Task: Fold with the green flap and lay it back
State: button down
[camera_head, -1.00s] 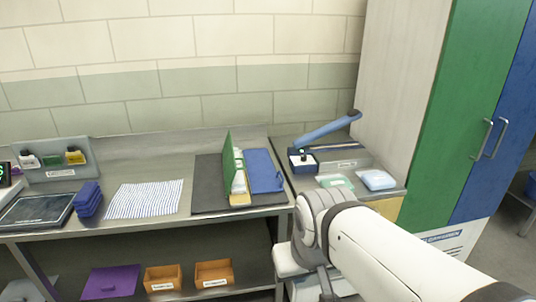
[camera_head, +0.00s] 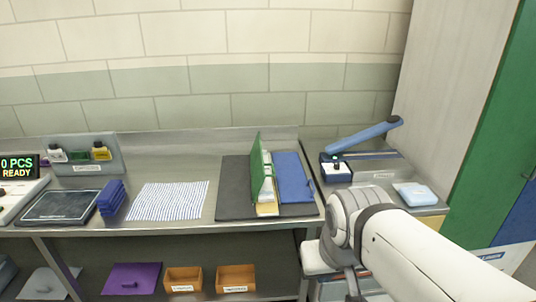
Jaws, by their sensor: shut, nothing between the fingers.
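A green flap (camera_head: 256,168) stands nearly upright on a dark mat (camera_head: 235,201) on the steel bench. Beside its right face are whitish pieces and a yellow part (camera_head: 267,209). A blue flap (camera_head: 291,177) lies flat to the right on the same mat. My arm (camera_head: 400,245) reaches in from the lower right, and its pale wrist end is right of the mat, apart from the flaps. My gripper itself does not show.
A striped cloth (camera_head: 168,200), a stack of blue pieces (camera_head: 112,197) and a scale (camera_head: 60,206) are on the bench left of the mat. A device with a blue lever (camera_head: 365,133) and a light-blue packet (camera_head: 415,194) stand at the right. Orange bins (camera_head: 236,277) sit below.

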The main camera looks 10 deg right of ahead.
aim_at(258, 175)
jog(key=i, duration=1.4)
jog(key=z, duration=0.05)
